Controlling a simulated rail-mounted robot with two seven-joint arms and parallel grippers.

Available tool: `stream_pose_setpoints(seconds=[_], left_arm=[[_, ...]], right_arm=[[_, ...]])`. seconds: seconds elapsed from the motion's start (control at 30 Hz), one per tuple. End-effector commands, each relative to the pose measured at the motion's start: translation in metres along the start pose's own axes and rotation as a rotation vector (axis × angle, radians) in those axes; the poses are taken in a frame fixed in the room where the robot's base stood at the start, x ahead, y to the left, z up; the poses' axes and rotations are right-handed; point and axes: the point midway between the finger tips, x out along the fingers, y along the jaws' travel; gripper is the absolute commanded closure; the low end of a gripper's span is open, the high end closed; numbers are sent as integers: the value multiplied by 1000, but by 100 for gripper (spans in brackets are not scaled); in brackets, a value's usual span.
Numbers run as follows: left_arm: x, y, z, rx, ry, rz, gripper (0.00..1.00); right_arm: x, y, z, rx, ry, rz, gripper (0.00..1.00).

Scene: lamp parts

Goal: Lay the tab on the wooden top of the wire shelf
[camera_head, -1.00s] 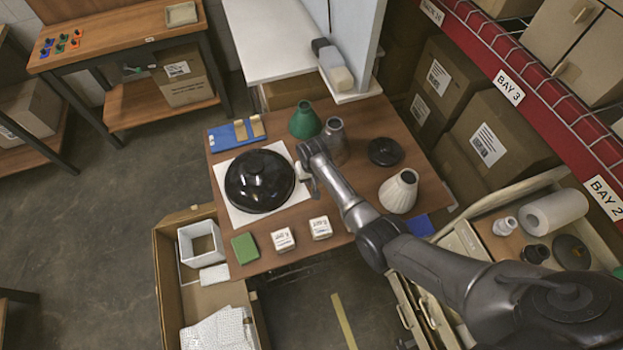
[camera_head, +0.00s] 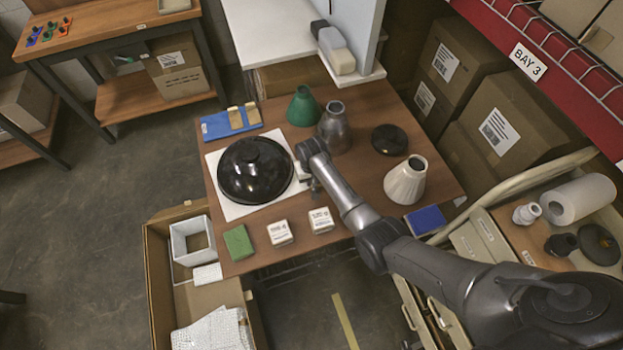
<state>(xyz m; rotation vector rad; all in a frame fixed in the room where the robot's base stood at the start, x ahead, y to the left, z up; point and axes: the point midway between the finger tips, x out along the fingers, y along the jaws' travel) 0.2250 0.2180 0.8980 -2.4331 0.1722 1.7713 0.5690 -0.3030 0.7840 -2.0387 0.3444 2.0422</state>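I cannot single out the tab for certain. Two small tan pieces (camera_head: 235,118) lie on a blue tray (camera_head: 215,127) at the table's far left corner. The arm from the right reaches over the wooden table (camera_head: 360,180). Its gripper (camera_head: 311,183) is at the right edge of a white mat (camera_head: 222,205), beside a glossy black dome (camera_head: 255,170). The fingers are small and partly hidden by the wrist, so their opening and any held piece cannot be told. My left gripper is not in view. I cannot identify a wire shelf with a wooden top for certain.
Green (camera_head: 303,107), grey (camera_head: 334,128) and white (camera_head: 405,181) shades and a black disc (camera_head: 389,139) stand around the arm. Two small white boxes (camera_head: 280,232), a green block (camera_head: 238,242) and a blue block (camera_head: 426,219) lie along the front. A wire-fronted red rack (camera_head: 560,70) is at right.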

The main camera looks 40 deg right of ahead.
Motion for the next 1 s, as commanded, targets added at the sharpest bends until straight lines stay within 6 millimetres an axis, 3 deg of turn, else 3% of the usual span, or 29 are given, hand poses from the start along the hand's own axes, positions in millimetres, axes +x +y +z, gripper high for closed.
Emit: stream_pose_setpoints(seconds=[0.37,0.4,0.7,1.0], left_arm=[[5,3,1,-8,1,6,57],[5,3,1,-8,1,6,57],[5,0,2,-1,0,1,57],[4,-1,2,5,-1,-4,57]], right_arm=[[5,0,0,0,0,0,100],[5,0,0,0,0,0,83],[5,0,0,0,0,0,55],[1,0,0,0,1,0,55]])
